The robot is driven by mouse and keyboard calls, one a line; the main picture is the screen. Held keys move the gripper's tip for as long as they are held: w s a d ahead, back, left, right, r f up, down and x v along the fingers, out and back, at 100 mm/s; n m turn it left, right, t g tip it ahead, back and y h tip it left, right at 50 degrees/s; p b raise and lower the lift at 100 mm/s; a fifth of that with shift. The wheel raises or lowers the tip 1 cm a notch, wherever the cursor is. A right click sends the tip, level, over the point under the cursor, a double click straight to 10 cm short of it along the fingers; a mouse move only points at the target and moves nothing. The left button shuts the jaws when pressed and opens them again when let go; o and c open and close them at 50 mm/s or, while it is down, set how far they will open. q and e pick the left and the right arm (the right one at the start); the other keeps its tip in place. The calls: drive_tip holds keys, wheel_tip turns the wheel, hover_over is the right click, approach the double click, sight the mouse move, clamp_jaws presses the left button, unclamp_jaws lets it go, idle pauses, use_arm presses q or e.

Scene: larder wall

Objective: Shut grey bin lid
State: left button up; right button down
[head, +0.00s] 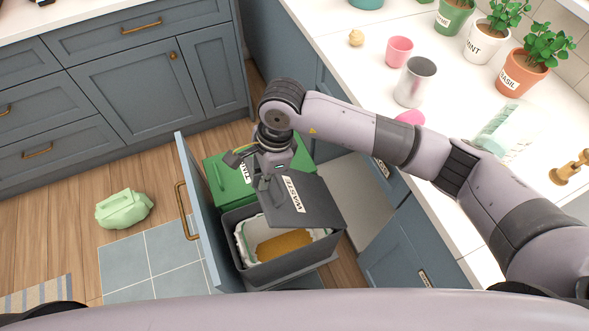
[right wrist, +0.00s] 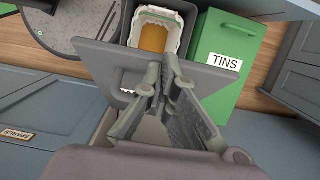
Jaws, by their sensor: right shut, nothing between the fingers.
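The grey bin (head: 290,272) stands in the pulled-out drawer, with a white liner and orange-brown contents showing inside. Its dark grey lid (head: 308,205), labelled WASTE, is raised and tilted, leaving the near part of the opening uncovered. The lid also shows in the right wrist view (right wrist: 102,62), the bin mouth beyond it. My right gripper (head: 263,182) is shut and empty at the lid's left edge; its fingers (right wrist: 168,75) overlap the lid in the wrist view. I cannot tell whether they touch it. My left gripper is not in view.
A green bin (head: 222,178) labelled TINS, lid down, stands behind the grey bin. The blue drawer front (head: 197,215) rises close on the left. The white counter (head: 350,65) with pots and cups is at the right. A green bag (head: 124,208) lies on the floor.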

drive_tip(key=s+a+f+b, duration=0.2)
drive_tip(key=a+f+b, duration=0.3)
drive_tip(key=shift+a, duration=0.35)
